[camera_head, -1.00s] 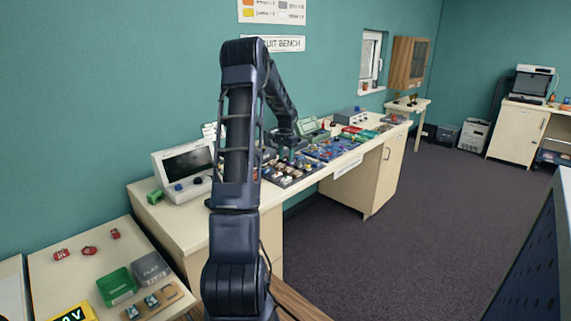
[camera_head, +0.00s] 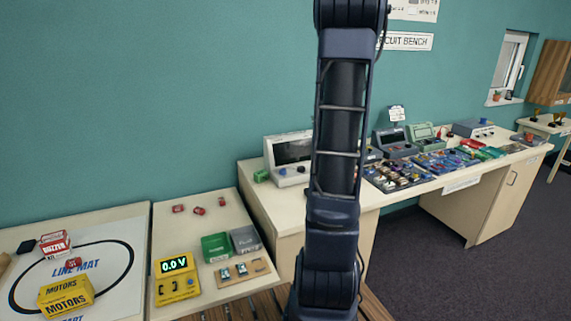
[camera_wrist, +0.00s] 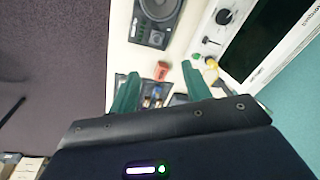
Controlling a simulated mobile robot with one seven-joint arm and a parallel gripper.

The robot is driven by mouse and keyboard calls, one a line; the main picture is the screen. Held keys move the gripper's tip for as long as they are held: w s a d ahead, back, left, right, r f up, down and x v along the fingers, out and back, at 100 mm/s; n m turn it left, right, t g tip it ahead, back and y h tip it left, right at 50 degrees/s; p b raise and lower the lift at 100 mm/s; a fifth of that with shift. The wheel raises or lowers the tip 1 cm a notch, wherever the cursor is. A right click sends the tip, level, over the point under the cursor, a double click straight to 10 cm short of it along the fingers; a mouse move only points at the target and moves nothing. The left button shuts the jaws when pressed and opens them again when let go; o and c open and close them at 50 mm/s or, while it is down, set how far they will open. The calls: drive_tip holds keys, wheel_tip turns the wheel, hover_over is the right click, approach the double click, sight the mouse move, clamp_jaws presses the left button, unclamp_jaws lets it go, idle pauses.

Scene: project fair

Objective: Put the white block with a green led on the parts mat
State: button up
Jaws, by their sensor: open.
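In the head view my arm rises out of the top of the frame, so the gripper is hidden there. I cannot pick out a white block with a green led in either view. On the circuit bench (camera_head: 262,203), a dark tray (camera_head: 390,186) and a blue area (camera_head: 445,162) carry several small parts. I cannot tell which surface is the parts mat.
In the wrist view a small red block (camera_wrist: 162,70) and a black speaker board (camera_wrist: 157,22) lie beyond the fingers. In the head view a yellow meter (camera_head: 178,283) reading 0.0 V and a green box (camera_head: 215,247) stand on the left table. Dark floor lies at right.

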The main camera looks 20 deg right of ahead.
drive_tip(key=s+a+r+n+t, duration=0.1)
drive_tip(key=s+a+r+n, duration=0.15)
drive_tip(key=a, duration=0.45)
drive_tip(key=s+a+r+n, duration=0.1)
drive_tip(key=s+a+n, duration=0.15)
drive_tip(key=a, duration=0.55)
drive_tip(key=s+a+r+n+t, duration=0.1)
drive_tip(key=s+a+r, duration=0.1)
drive_tip(key=s+a, duration=0.35)
drive_tip(key=s+a+f+n+t, duration=0.1)
drive_tip(key=s+a+n, duration=0.4)
drive_tip(key=s+a, duration=0.7)
drive_tip(key=shift+s+a+f+n, duration=0.2)
drive_tip(key=shift+a+f+n, duration=0.2)
drive_tip(key=shift+a+f, duration=0.45)
